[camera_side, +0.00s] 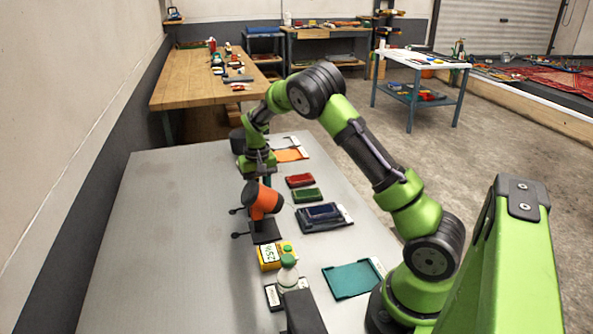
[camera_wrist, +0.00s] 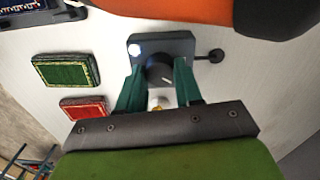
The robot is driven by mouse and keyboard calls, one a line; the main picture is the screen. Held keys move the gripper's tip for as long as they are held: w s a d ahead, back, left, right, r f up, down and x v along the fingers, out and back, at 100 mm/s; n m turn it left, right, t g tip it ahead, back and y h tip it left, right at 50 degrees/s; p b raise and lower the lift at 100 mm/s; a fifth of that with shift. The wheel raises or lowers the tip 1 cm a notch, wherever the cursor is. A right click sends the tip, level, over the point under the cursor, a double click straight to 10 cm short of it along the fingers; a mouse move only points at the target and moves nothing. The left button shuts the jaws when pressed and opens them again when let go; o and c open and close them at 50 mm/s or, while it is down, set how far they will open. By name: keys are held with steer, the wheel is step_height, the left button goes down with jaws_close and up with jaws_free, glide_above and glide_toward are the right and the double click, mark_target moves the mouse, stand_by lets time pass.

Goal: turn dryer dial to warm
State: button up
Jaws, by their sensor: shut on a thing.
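The dryer dial (camera_wrist: 158,66) is a round dark knob with a pale pointer line, on a dark grey box (camera_wrist: 178,45) with a lit white lamp at its left corner. My gripper (camera_wrist: 160,76) has its teal fingers shut on the dial, one on each side. In the side view my gripper (camera_side: 267,182) points down at the bench just behind the orange dryer (camera_side: 264,201), which hides the dial there. The dryer also shows as an orange shape (camera_wrist: 190,10) at the top of the wrist view. I cannot read any dial markings.
Green (camera_wrist: 66,70) and red (camera_wrist: 84,108) rug samples lie left of the box in the wrist view. A yellow box (camera_side: 270,256), a bottle (camera_side: 287,274) and a teal tray (camera_side: 350,280) are nearer the camera. The bench's left side (camera_side: 160,240) is clear.

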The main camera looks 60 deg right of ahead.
steer(key=m, duration=0.6)
steer(key=shift+m, duration=0.3)
steer(key=m, duration=0.6)
stand_by(0.4)
steer(key=o, duration=1)
steer(key=shift+o, duration=0.2)
steer(key=shift+r, duration=0.1)
step_height(320, 180, up, 17)
